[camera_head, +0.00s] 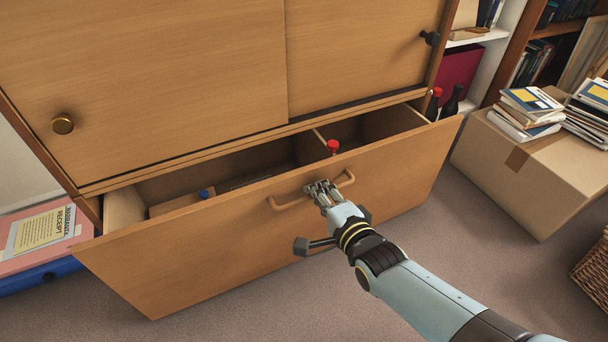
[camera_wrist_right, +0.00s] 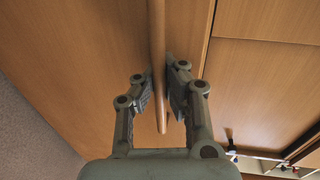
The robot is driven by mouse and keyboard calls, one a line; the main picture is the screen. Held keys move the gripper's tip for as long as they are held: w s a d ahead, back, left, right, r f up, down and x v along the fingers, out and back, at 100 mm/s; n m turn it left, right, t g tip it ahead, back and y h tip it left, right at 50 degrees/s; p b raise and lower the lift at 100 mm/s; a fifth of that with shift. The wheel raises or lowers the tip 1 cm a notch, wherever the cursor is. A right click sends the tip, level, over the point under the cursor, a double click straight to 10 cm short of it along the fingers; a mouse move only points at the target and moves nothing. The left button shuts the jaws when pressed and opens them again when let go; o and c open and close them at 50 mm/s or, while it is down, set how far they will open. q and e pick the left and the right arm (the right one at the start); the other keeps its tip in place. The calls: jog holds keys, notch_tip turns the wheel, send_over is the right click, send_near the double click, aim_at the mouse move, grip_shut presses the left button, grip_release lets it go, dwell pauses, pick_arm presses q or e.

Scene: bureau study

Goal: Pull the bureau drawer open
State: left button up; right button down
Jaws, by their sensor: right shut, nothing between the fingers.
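The wooden bureau drawer (camera_head: 230,247) stands pulled out below the cabinet doors, its inside showing from above. Its curved wooden handle (camera_head: 284,203) is on the front panel. My right gripper (camera_head: 319,187) is at the handle, its fingers partly covering the bar. In the right wrist view the handle (camera_wrist_right: 157,40) runs lengthwise in line with the gap of my right gripper (camera_wrist_right: 160,90), which is shut with nothing held. Whether the fingers touch the bar is unclear. My left gripper is not in view.
A cardboard box (camera_head: 535,170) with books stands right. A pink folder (camera_head: 40,233) lies left. Carpet (camera_head: 250,310) in front is clear.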

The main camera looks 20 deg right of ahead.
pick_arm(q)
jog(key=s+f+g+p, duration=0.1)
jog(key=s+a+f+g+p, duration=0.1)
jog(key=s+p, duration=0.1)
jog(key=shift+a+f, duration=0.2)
pick_arm(e)
jog(key=f+v, duration=0.2)
jog(key=v, duration=1.1)
jog(key=shift+s+f, duration=0.4)
jog(key=shift+s, duration=0.1)
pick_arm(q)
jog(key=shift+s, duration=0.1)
pick_arm(e)
jog(key=c, duration=1.6)
grip_release()
jog(key=shift+c, duration=0.2)
jog(key=v, duration=1.2)
